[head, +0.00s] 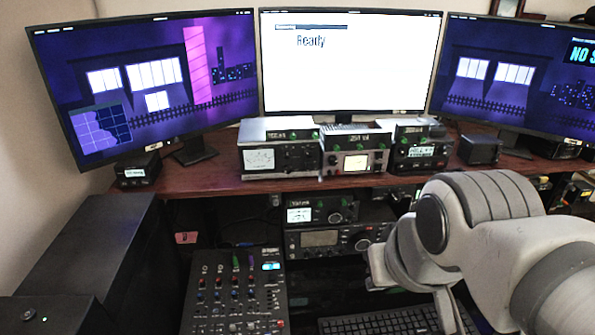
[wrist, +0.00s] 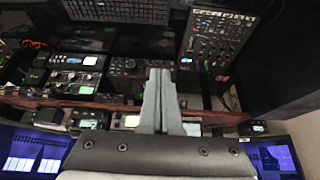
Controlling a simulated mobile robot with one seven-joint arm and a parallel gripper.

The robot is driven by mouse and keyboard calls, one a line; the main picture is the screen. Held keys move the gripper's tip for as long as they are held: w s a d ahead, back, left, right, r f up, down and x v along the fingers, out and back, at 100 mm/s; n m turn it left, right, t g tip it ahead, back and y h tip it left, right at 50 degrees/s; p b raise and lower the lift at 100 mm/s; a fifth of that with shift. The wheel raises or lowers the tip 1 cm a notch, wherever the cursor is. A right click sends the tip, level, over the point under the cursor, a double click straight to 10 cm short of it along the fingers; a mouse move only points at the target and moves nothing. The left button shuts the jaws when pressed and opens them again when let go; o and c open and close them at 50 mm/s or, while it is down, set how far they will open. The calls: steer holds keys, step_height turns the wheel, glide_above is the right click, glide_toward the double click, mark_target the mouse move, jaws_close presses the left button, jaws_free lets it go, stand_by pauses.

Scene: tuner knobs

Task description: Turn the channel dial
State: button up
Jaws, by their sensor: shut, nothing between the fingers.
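Several radio units with knobs stand at the desk; I cannot tell which knob is the channel dial. On the wooden shelf are a left metered unit (head: 279,160), a middle metered unit (head: 355,162) and a dark right unit (head: 420,152). Below it, a wide radio (head: 330,238) with a larger round knob (head: 362,243) sits under a small metered unit (head: 318,211). My gripper (wrist: 160,72) is shut and empty in the wrist view, pointing toward the desk and apart from the knobs as far as I can tell. In the head view my arm hides its fingertips.
A mixer (head: 235,292) with many small knobs lies at front left; it shows in the wrist view (wrist: 215,45). A keyboard (head: 385,322) lies at the front. Three monitors, including a white middle one (head: 350,70), stand behind the shelf (head: 200,178). A dark box (head: 85,240) stands left.

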steer(key=shift+o, duration=1.1)
steer(key=shift+w+f, duration=0.1)
steer(key=o, duration=1.1)
steer(key=w+f+b, duration=0.1)
steer(key=w+f, duration=0.2)
steer(key=w+f+n+b, duration=0.1)
steer(key=w+f+b, duration=0.1)
steer(key=w, duration=0.1)
steer(key=w+f+n+t+y+b, duration=0.1)
steer(key=w+f, duration=0.2)
steer(key=w, duration=0.1)
steer(key=shift+d+f, duration=0.15)
steer(key=shift+f, duration=0.2)
steer(key=shift+c, duration=0.2)
steer(key=w+d+f+n+t+h+b, duration=0.1)
steer(key=w+d+f+n+h+b, duration=0.2)
steer(key=w+d+f+b, duration=0.55)
steer(key=w+d+f+n+t+h+b, duration=0.1)
steer(key=w+d+f+n+t+h, duration=0.25)
steer(key=f, duration=0.95)
steer(key=n+t+y+b, duration=0.7)
steer(key=n+t+b, duration=0.35)
steer(key=n, duration=1.85)
glide_toward(335, 218)
steer(key=shift+t, duration=0.4)
steer(key=x, duration=0.8)
steer(key=shift+w+f, duration=0.3)
steer(key=shift+f, duration=0.05)
